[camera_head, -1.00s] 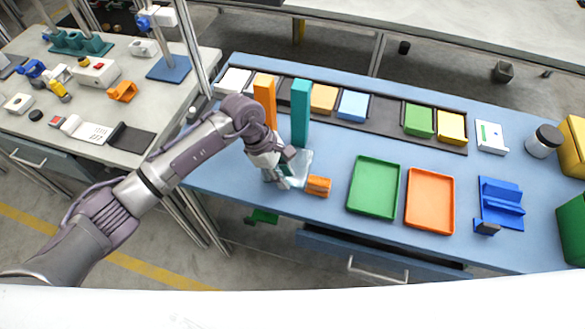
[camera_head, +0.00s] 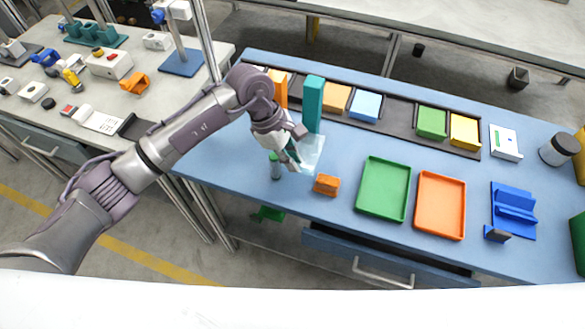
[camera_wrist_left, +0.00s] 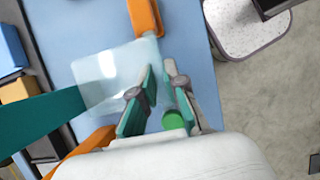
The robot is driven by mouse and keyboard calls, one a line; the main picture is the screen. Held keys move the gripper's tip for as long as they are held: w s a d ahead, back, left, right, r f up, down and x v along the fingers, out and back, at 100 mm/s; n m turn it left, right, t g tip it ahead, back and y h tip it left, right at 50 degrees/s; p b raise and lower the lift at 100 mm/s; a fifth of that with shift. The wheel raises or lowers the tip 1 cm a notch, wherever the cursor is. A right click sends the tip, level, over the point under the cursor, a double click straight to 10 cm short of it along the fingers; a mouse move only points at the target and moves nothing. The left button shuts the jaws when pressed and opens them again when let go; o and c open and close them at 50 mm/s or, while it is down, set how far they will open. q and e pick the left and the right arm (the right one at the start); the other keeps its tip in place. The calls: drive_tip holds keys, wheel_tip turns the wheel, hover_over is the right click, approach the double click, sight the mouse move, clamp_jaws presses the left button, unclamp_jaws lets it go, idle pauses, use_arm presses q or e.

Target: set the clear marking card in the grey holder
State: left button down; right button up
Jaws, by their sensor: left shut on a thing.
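The clear marking card (camera_head: 314,152) is a see-through pale sheet; it also shows in the left wrist view (camera_wrist_left: 105,72). My left gripper (camera_head: 294,160) is shut on its edge and holds it tilted above the blue table, left of a small orange block (camera_head: 327,185). In the left wrist view, the tips of my left gripper (camera_wrist_left: 160,70) are at the card's right edge. I cannot pick out the grey holder for certain; a small grey-faced piece (camera_head: 498,235) is at the front of a blue stand (camera_head: 514,208). My right gripper is not in view.
A teal upright block (camera_head: 313,103) stands just behind the card, with an orange one beside it. A green-capped bottle (camera_head: 276,167) stands under my left gripper. A green tray (camera_head: 383,216) and an orange tray (camera_head: 440,236) lie to the right. A dark rack (camera_head: 399,116) holds several blocks.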

use_arm(q)
wheel_tip(320, 180, up, 22)
drive_tip(key=b, duration=0.4)
drive_tip(key=s+a+f+m+g+y, duration=0.1)
drive_tip(key=s+a+f+m+y, duration=0.1)
drive_tip(key=s+a+f+m, duration=0.3)
drive_tip(key=s+a+f+m+g+y, duration=0.2)
drive_tip(key=s+a+f+m, duration=0.3)
drive_tip(key=a+f+m, duration=0.4)
drive_tip(key=a+f, duration=0.3)
drive_tip(key=a, duration=0.1)
drive_tip(key=shift+s, duration=0.2)
drive_tip(key=shift+d+r+m, duration=0.1)
drive_tip(key=shift+m, duration=0.2)
